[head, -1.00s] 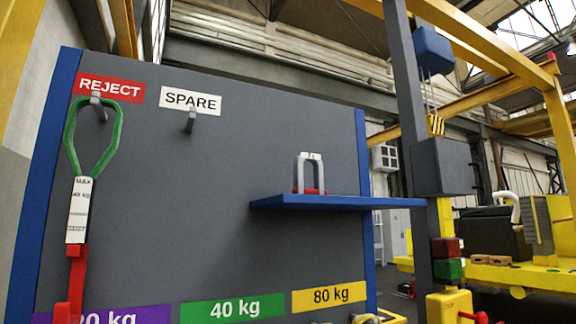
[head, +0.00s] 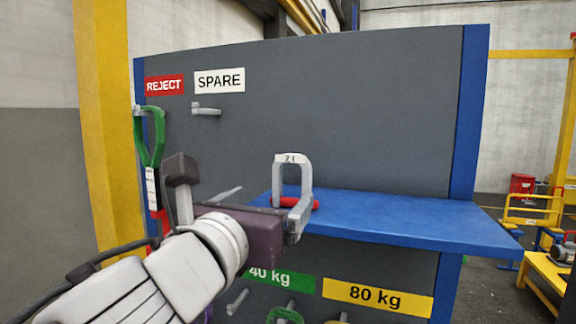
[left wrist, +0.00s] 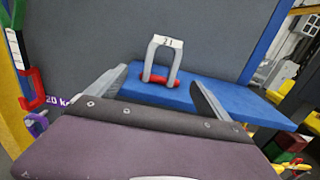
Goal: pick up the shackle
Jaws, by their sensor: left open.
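The shackle (head: 292,172) is a grey U-shaped bow with a red pin and a small marked tag on top. It stands upright, bow up, on the blue shelf (head: 400,218). In the left wrist view the shackle (left wrist: 161,60) stands ahead of and between the two fingers. My left gripper (head: 265,203) is open and empty, at about shelf height in front of the shackle. It partly covers the shackle's lower part in the head view. In the left wrist view the left gripper's fingers (left wrist: 158,88) are spread wide, apart from the shackle. My right gripper is not in view.
A grey board with blue posts (head: 468,120) stands behind the shelf. An empty hook (head: 206,110) is below the SPARE sign (head: 219,79). More hooks stick out below the shelf. The shelf's right part is clear.

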